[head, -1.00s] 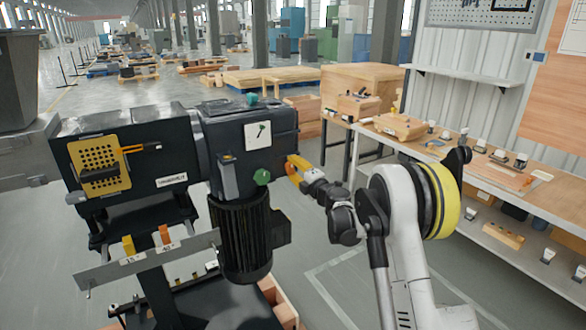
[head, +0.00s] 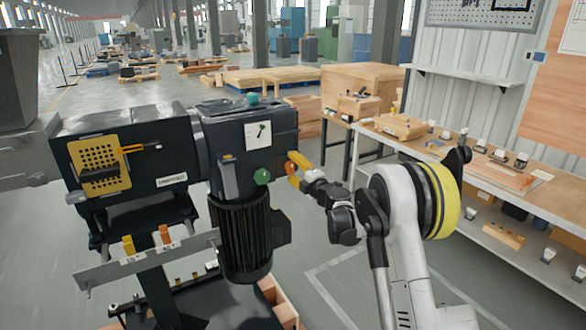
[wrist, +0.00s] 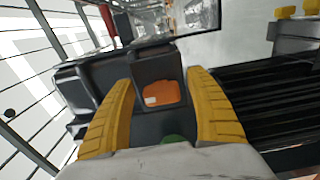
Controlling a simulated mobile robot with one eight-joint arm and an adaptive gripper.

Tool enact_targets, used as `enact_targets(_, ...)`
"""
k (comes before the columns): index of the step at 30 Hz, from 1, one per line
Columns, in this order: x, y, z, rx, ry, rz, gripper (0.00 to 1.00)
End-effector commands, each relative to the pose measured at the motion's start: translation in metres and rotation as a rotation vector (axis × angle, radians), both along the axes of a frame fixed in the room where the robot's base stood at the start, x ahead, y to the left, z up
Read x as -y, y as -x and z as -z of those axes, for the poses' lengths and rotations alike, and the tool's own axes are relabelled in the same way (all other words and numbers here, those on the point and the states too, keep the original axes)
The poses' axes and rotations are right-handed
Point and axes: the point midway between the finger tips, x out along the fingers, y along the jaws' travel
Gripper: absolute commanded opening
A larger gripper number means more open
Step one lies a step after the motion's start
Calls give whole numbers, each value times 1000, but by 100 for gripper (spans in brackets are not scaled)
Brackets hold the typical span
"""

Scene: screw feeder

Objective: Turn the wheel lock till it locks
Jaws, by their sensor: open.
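The screw feeder has a dark gearbox (head: 232,140) on its right end. My gripper (head: 291,171) is at the gearbox's right side, its yellow fingers pointing toward it. In the wrist view an orange part (wrist: 163,93) with a small white mark sits in a dark recess between the fingers. It may be the wheel lock; its shape is partly unclear. My gripper (wrist: 163,80) is open around it, with a gap to each finger and no clear contact. The lock's face is hidden in the head view.
A green knob (head: 262,177) is on the gearbox front, close to my gripper. The ribbed motor (head: 241,238) hangs below it. A workbench (head: 480,178) with small items stands at right. The floor between them is clear.

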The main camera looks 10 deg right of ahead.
Motion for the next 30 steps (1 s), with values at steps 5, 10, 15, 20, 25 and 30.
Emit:
enact_targets(5, 5, 12, 0, 0, 0, 1, 65)
enact_targets(10, 16, 47, 0, 0, 0, 2, 65)
enact_targets(15, 28, 82, 0, 0, 0, 2, 65)
enact_targets(20, 35, 105, 0, 0, 0, 1, 65)
enact_targets(25, 37, 114, 0, 0, 0, 0, 65)
enact_targets(30, 37, 114, 0, 0, 0, 0, 65)
